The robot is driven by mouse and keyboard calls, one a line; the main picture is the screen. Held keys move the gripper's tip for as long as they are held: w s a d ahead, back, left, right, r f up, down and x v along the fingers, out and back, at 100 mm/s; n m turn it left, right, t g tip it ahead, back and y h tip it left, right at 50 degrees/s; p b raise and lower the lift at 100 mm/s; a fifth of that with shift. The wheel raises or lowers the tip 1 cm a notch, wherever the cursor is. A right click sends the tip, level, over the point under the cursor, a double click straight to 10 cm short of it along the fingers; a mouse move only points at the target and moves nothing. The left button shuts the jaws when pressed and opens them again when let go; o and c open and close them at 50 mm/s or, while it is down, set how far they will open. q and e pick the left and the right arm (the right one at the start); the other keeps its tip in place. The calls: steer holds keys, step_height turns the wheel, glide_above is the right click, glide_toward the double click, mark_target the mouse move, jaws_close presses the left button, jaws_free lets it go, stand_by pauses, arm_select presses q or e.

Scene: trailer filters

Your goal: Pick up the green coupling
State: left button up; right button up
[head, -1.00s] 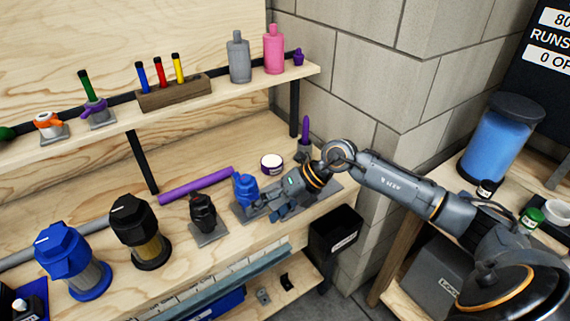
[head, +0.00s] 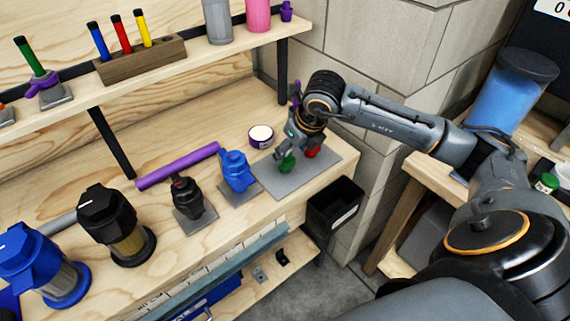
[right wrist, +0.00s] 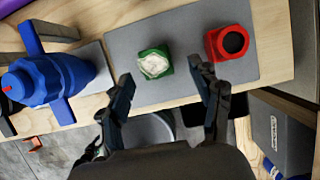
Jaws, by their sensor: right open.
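The green coupling (head: 287,163) stands on a grey mat (head: 314,171) at the right end of the workbench. In the right wrist view the green coupling (right wrist: 153,63) has a whitish top and lies between and ahead of the open fingers. My right gripper (head: 287,154) is over it in the head view and partly hides it; in the right wrist view my right gripper (right wrist: 163,90) is open and empty. A red coupling (right wrist: 230,43) with a dark hole sits on the same mat, close to the right finger; it also shows in the head view (head: 312,152). My left gripper is out of view.
A blue filter unit (head: 238,171) stands left of the mat, close to the left finger in the wrist view. A white-topped purple jar (head: 261,136) stands behind. A black bin (head: 335,205) hangs off the bench's right front. A shelf (head: 200,55) runs above.

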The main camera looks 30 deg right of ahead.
mark_target(288, 154)
steer(key=shift+x, duration=0.75)
steer(key=b+x, duration=0.1)
steer(key=x, duration=0.2)
steer(key=shift+a+b, duration=0.2)
steer(key=shift+b, duration=0.15)
steer(key=shift+w+f, duration=0.2)
steer(key=shift+f, duration=0.05)
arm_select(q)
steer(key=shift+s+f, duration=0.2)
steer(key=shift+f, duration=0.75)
arm_select(e)
steer(key=shift+c, duration=0.4)
steer(key=c, duration=1.2)
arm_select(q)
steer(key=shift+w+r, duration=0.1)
arm_select(e)
steer(key=shift+o, duration=0.2)
steer(key=shift+r, duration=0.2)
